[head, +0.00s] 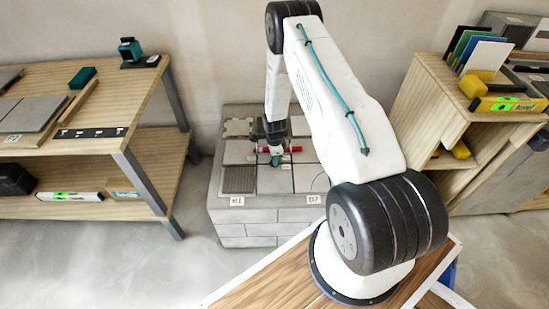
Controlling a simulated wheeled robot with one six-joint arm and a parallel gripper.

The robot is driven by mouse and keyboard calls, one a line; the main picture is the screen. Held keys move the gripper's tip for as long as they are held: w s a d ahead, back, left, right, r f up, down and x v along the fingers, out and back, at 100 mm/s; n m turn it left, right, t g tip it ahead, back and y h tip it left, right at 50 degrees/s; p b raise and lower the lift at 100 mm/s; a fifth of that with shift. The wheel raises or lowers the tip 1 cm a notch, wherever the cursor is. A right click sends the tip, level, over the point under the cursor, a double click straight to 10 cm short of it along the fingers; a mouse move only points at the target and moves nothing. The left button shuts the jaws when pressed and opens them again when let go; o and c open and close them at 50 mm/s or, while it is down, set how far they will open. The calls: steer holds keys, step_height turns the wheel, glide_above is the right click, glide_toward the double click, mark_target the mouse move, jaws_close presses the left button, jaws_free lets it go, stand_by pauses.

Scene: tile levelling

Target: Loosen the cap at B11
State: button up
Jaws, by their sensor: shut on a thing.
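A block-built stand (225,218) carries grey tiles, one of them ribbed (239,180). My gripper (275,157) points down over the middle of these tiles, at a joint between them. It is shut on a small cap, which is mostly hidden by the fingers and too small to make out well. Small red parts show on both sides of the gripper, one at the right (296,149). A teal part shows near the fingertips. Two white labels are on the stand's front edge, and their text is hard to read. I cannot read a B11 mark.
A wooden workbench (150,75) at left holds tiles, a green block and a dark strip, with a level (70,196) on its lower shelf. A wooden cabinet (424,95) at right carries coloured sheets and a yellow level (508,104). Floor between bench and stand is clear.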

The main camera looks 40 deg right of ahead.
steer(key=n, duration=0.4)
steer(key=shift+n, duration=0.3)
steer(key=n, duration=0.4)
steer(key=shift+n, duration=0.3)
steer(key=n, duration=0.4)
steer(key=shift+n, duration=0.3)
steer(key=n, duration=1.2)
steer(key=shift+n, duration=0.3)
steer(key=n, duration=0.4)
steer(key=shift+n, duration=2.3)
